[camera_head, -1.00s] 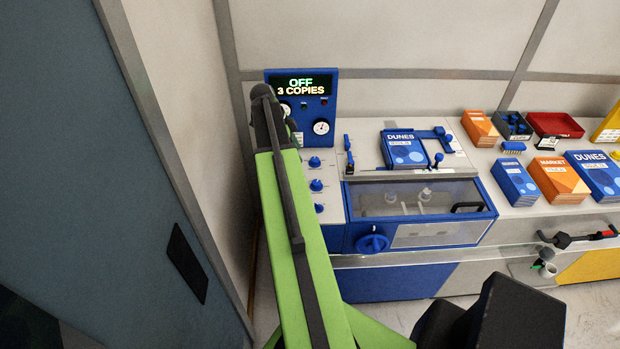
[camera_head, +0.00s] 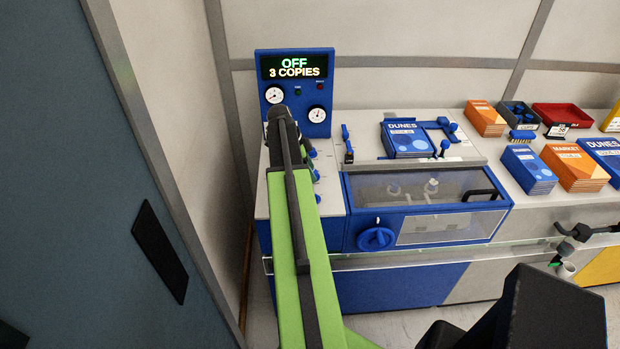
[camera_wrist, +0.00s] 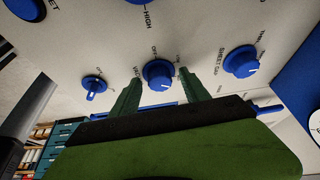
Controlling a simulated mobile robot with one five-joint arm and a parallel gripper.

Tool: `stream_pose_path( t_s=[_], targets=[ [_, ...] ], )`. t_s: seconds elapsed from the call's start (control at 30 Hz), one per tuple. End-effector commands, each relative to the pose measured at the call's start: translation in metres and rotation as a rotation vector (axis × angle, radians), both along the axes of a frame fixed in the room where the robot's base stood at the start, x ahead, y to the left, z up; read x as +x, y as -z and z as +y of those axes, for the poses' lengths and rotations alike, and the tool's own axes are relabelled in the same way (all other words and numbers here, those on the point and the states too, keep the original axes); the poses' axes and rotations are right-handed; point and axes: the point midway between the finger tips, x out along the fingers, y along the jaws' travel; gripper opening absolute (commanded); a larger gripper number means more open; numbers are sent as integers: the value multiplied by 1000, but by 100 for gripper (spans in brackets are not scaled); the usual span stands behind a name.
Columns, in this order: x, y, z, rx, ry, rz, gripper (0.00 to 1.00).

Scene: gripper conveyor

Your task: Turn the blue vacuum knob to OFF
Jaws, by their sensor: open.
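The blue vacuum knob (camera_wrist: 159,74) shows in the wrist view on a pale panel, with a partly hidden label starting "VAC" beside it and a white pointer line. My gripper (camera_wrist: 160,80) is open, with one green finger on each side of this knob. Whether the fingers touch it cannot be told. In the head view my arm covers much of the knob column and hides the gripper's fingers. The display (camera_head: 295,67) reads "OFF" and "3 COPIES".
The "SHEET GAP" knob (camera_wrist: 241,62) is right of the gripper, and a smaller blue knob (camera_wrist: 95,86) is left. Two dials (camera_head: 317,115) stand behind my arm. A large blue knob (camera_head: 376,239) is on the machine's front. Book stacks (camera_head: 528,170) lie to the right.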

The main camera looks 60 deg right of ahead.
Motion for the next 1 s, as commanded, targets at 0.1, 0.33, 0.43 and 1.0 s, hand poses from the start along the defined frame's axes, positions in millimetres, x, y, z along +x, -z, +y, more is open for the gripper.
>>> stream_pose_path(
  t_s=[0.1,0.33,0.43,1.0],
  targets=[
    [0,1,0,0,0,0,54],
    [0,0,0,-1,0,-1,40],
    [0,0,0,0,-1,0,26],
    [1,0,0,-5,-44,-2,0]
  ],
)
